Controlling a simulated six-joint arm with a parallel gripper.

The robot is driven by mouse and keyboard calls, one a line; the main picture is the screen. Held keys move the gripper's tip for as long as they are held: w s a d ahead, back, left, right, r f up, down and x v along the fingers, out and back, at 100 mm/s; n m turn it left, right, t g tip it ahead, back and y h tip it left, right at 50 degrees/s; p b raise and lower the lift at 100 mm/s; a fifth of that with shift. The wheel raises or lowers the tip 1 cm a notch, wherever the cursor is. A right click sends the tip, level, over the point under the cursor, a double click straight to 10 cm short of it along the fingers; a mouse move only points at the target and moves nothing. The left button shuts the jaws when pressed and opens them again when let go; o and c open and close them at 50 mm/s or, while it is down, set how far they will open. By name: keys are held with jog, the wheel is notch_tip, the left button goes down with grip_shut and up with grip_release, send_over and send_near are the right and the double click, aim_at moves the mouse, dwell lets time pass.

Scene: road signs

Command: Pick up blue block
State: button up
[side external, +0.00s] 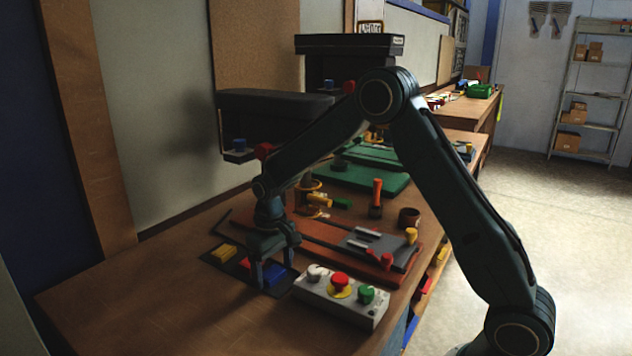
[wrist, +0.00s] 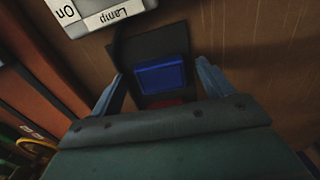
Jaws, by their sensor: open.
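The blue block (side external: 275,272) lies on a dark mat (side external: 243,264) on the wooden bench, partly hidden by my gripper in the side view. In the wrist view the blue block (wrist: 161,75) sits on the dark mat (wrist: 137,46), between my two fingers. My gripper (side external: 272,281) is open and points down over the block, with a finger on either side. The gripper also shows in the wrist view (wrist: 161,82). I cannot tell whether the fingers touch the block.
A yellow block (side external: 223,251) lies on the mat's left part. A red patch (wrist: 166,102) shows beside the blue block. A grey button box (side external: 341,299) with white, red and green buttons stands close to the right. A red-brown board (side external: 325,238) lies behind. The bench's front left is clear.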

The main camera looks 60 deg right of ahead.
aim_at(274, 273)
jog(key=shift+f, duration=0.1)
dwell(0.4)
jog(key=c, duration=1.1)
jog(key=shift+c, duration=0.2)
notch_tip(274, 273, up, 20)
dwell(0.4)
